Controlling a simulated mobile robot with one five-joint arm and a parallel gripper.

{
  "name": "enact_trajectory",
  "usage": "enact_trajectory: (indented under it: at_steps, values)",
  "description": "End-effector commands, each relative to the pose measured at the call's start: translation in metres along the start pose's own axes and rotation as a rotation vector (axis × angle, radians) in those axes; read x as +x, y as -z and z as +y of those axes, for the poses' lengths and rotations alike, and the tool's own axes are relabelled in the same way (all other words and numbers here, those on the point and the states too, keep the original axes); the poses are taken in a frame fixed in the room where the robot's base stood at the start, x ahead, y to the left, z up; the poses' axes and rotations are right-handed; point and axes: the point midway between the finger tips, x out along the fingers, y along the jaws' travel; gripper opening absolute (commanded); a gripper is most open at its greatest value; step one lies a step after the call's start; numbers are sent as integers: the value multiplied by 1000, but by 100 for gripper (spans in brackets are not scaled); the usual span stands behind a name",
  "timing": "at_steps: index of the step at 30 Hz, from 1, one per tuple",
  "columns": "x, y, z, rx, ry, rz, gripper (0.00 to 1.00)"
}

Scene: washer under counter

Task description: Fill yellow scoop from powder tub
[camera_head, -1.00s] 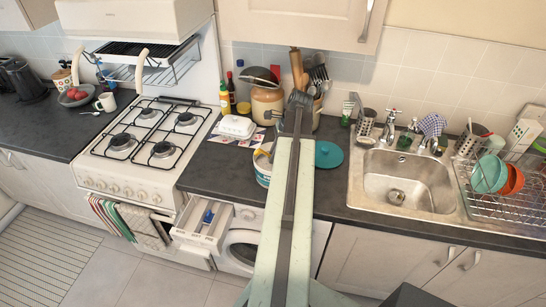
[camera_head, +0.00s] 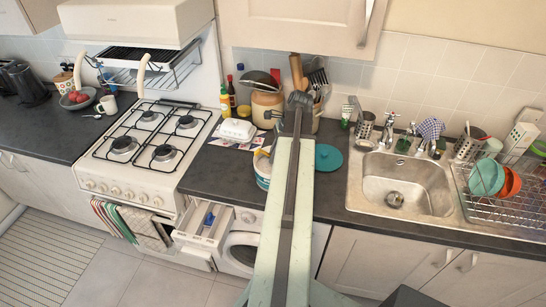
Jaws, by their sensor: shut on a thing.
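The powder tub (camera_head: 263,181), white and blue, stands open on the counter near its front edge, above the washer. My arm covers its right side. A small yellowish patch shows at the tub's mouth; I cannot tell whether it is the yellow scoop. A round teal lid (camera_head: 328,157) lies on the counter to the right of my arm. My pale green arm reaches from the bottom of the view up to a dark joint in front of the utensil pot. My gripper does not show; the arm hides what lies behind it.
The washer's detergent drawer (camera_head: 204,224) is pulled out below the counter. A gas hob (camera_head: 150,138) is at left and a sink (camera_head: 400,183) at right. Jars and bottles stand along the wall.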

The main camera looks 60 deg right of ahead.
Motion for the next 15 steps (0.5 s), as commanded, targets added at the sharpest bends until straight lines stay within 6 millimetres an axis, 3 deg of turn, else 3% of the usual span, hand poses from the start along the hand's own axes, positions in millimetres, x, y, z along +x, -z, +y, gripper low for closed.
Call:
enact_trajectory:
  at_steps: [1,15]
  values:
    - [-10,-4,0,0,0,0,0]
    - [-50,-19,0,0,0,0,0]
